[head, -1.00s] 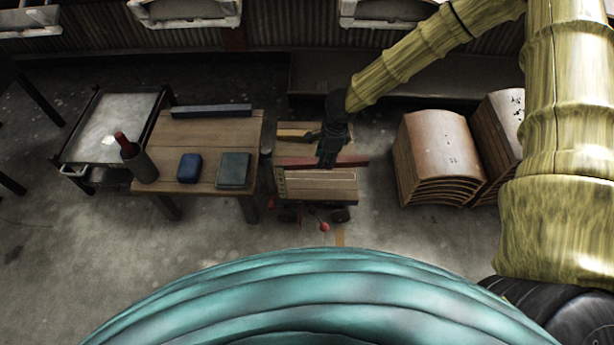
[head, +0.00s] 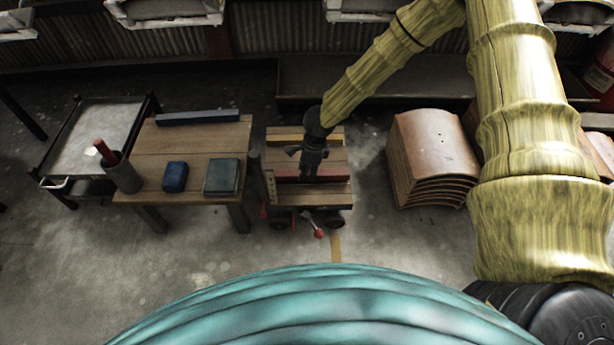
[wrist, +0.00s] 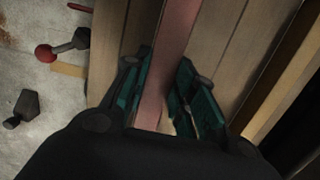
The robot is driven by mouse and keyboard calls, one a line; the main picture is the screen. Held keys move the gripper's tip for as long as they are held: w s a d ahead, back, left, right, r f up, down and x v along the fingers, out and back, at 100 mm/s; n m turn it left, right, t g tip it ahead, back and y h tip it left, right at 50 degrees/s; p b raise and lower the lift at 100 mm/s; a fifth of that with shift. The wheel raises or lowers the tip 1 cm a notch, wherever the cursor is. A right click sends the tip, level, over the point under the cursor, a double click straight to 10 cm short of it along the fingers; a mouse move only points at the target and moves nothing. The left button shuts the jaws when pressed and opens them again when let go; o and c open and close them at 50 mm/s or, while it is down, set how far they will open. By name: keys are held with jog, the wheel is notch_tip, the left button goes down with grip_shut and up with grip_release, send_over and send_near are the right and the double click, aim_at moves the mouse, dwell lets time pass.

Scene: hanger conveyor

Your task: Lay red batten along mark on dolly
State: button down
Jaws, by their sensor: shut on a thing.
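The red batten (head: 333,175) lies level across the dolly in the head view, running left to right. My gripper (head: 311,174) is above the dolly and shut on the batten near its middle. In the wrist view the batten (wrist: 172,50) runs between the two fingers of my gripper (wrist: 165,98). The dolly (head: 320,197) has a plank top and stands right of the table. I cannot tell whether the batten touches the planks. The mark is not clearly visible.
A yellowish batten (head: 289,137) lies at the dolly's far side. The wooden table (head: 190,140) at left holds a blue-grey bar (head: 198,117), two boxes and a cup (head: 123,175). Stacked curved brown panels (head: 432,150) stand at right. A red-knobbed lever (head: 318,232) sticks out at the dolly's front.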

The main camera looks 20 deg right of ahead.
jog(key=shift+f, duration=0.85)
jog(key=shift+r, duration=0.1)
jog(key=c, duration=1.2)
grip_release()
jog(key=shift+o, duration=0.2)
